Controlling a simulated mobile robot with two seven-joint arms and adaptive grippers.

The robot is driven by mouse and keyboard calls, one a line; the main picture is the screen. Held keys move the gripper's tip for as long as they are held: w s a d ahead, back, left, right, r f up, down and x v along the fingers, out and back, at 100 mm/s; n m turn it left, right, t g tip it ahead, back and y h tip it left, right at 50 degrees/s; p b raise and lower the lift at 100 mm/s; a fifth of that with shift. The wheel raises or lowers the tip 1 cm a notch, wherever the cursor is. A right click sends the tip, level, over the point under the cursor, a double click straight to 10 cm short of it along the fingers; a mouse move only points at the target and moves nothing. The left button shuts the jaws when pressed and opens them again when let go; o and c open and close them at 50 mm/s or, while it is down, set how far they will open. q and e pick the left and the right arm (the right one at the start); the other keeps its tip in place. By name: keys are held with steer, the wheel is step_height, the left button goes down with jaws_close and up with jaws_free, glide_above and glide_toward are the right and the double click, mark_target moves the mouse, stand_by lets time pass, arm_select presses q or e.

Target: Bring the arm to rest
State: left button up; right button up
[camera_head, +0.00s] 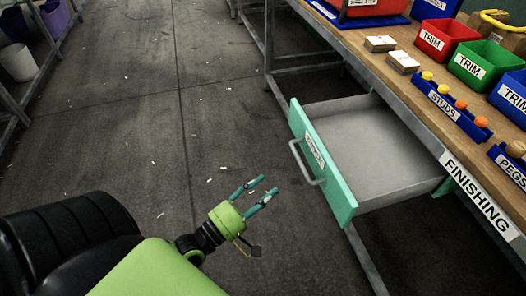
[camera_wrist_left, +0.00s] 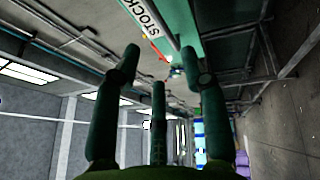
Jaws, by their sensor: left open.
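My left gripper (camera_head: 262,190) is open and empty, a little to the left of the open drawer and apart from its handle. Its green fingers spread wide in the left wrist view (camera_wrist_left: 160,75), with nothing between them. The drawer (camera_head: 322,162) has a teal front with a grey bar handle (camera_head: 307,163) and a label. It is pulled out from under the workbench, and the visible inside is empty. Its labelled front, reading STOCK, also shows in the left wrist view (camera_wrist_left: 185,22). My right gripper is in neither view.
The wooden workbench (camera_head: 408,84) runs along the right, marked FINISHING. Red and green TRIM bins (camera_head: 440,40), a blue STUDS tray (camera_head: 450,112) and small blocks (camera_head: 402,61) stand on it. Open grey floor (camera_head: 150,120) lies left of the drawer. A white bucket (camera_head: 18,62) stands far left.

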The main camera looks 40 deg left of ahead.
arm_select(q)
steer(key=shift+f, duration=0.1)
stand_by(0.4)
step_height(320, 180, down, 16)
steer(key=a+m+g+y, duration=0.2)
steer(key=m+g, duration=0.2)
steer(key=m, duration=0.3)
steer(key=s+d+f+m+g+y, duration=0.1)
steer(key=s+f+m+g, duration=0.3)
steer(key=f, duration=0.7)
steer(key=s+d+f+m+g+y, duration=0.1)
steer(key=s+f+m+g, duration=0.35)
steer(key=f, duration=0.65)
steer(key=s+d+f+m+g, duration=0.3)
steer(key=s+f, duration=0.3)
steer(key=s, duration=0.2)
steer(key=s+a+r+g+y+p, duration=0.1)
steer(key=s+r+g+p, duration=0.2)
steer(key=s+r+p, duration=0.7)
steer(key=s+p, duration=0.2)
steer(key=s, duration=0.1)
steer(key=shift+a+r+p, duration=0.2)
steer(key=shift+p, duration=0.15)
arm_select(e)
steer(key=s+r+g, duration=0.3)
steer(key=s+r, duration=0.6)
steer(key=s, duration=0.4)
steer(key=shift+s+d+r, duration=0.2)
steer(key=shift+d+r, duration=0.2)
